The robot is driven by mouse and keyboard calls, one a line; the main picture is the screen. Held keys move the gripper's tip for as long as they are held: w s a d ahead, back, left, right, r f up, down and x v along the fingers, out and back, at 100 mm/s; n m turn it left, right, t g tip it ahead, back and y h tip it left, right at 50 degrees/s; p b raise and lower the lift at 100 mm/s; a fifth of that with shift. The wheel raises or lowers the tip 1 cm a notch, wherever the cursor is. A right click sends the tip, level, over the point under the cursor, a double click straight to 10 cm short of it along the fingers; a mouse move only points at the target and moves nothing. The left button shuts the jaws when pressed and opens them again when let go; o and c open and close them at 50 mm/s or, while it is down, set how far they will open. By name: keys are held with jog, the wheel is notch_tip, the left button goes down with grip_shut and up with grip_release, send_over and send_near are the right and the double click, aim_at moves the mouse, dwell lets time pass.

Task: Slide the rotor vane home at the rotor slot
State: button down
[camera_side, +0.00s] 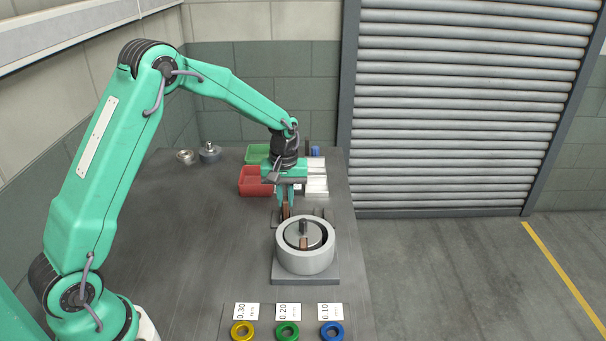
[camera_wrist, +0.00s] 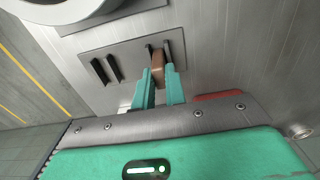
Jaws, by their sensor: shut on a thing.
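My gripper (camera_side: 286,203) is shut on a brown rotor vane (camera_wrist: 158,63) and points down behind the pump. In the wrist view my gripper's fingers (camera_wrist: 159,84) pinch the vane from both sides. The vane stands between two dark uprights of a flat holder plate (camera_wrist: 128,58); whether it touches the plate I cannot tell. The light grey round pump housing (camera_side: 305,262) sits on a square base, in front of my gripper in the side view. Inside it is the rotor (camera_side: 292,236) with a dark central shaft. A brown patch shows at the rotor's front; the slot itself is unclear.
A red bin (camera_side: 254,182) and a green bin (camera_side: 258,154) stand behind my gripper. Yellow (camera_side: 242,331), green (camera_side: 287,331) and blue rings (camera_side: 332,331) lie with labels at the front. Metal parts (camera_side: 209,152) stand at back left. The table's left-middle is clear.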

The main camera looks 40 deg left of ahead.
aim_at(286, 199)
notch_tip(286, 199, up, 10)
dwell(0.6)
dwell(0.4)
jog(key=s+d+r, duration=0.1)
jog(key=s+d, duration=0.1)
jog(key=d, duration=0.3)
jog(key=s+d+r, duration=0.2)
jog(key=d, duration=0.4)
jog(key=shift+s+r, duration=0.3)
jog(key=shift+f, duration=0.1)
jog(key=shift+f, duration=2.2)
jog(key=shift+r, duration=0.1)
jog(key=shift+f, duration=0.4)
jog(key=shift+f, duration=0.35)
jog(key=shift+f, duration=1.4)
